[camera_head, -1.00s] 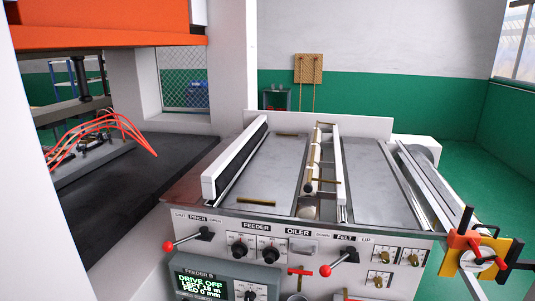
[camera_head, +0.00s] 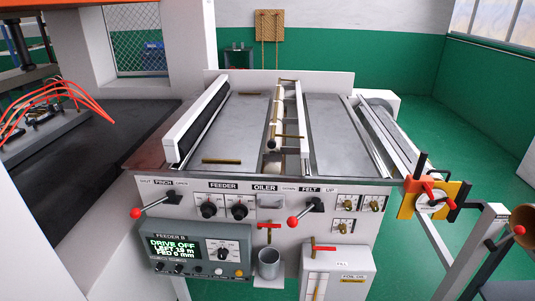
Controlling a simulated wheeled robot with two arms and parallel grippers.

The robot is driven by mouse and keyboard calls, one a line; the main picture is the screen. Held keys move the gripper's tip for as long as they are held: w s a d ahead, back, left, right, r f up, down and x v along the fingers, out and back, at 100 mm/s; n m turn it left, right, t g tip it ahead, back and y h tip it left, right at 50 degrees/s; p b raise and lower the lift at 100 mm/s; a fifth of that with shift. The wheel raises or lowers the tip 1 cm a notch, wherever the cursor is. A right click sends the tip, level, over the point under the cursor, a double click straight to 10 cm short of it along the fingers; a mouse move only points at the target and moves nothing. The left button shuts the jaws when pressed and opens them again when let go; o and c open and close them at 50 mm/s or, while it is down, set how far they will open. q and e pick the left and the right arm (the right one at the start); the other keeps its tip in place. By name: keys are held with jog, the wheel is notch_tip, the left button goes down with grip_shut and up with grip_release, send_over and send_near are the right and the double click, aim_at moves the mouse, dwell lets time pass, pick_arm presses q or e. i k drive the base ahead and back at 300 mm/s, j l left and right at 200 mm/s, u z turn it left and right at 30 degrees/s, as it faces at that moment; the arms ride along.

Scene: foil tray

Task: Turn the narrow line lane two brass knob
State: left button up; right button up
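Several small brass knobs sit on the right side of the machine's front panel (camera_head: 225,225). Two are in an upper row, a left one (camera_head: 347,204) and a right one (camera_head: 375,204). Another brass knob (camera_head: 343,228) sits below the left one. Their plates carry marks too small to read, so I cannot tell which is the narrow line lane two knob. Neither of my grippers is in view.
Red-ball levers for pinch (camera_head: 136,213) and felt (camera_head: 293,221) stick out from the panel. Below are the feeder B display box (camera_head: 195,255), a metal cup (camera_head: 268,263) and a white oil box (camera_head: 335,275). An orange-yellow clamp unit (camera_head: 433,199) stands at right.

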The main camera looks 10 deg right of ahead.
aim_at(373, 205)
jog(key=i+l+z, duration=0.15)
jog(key=z, duration=0.2)
jog(key=i+l+z, duration=0.1)
jog(key=z, duration=0.2)
jog(key=i+z, duration=0.35)
jog(key=k+l, duration=0.05)
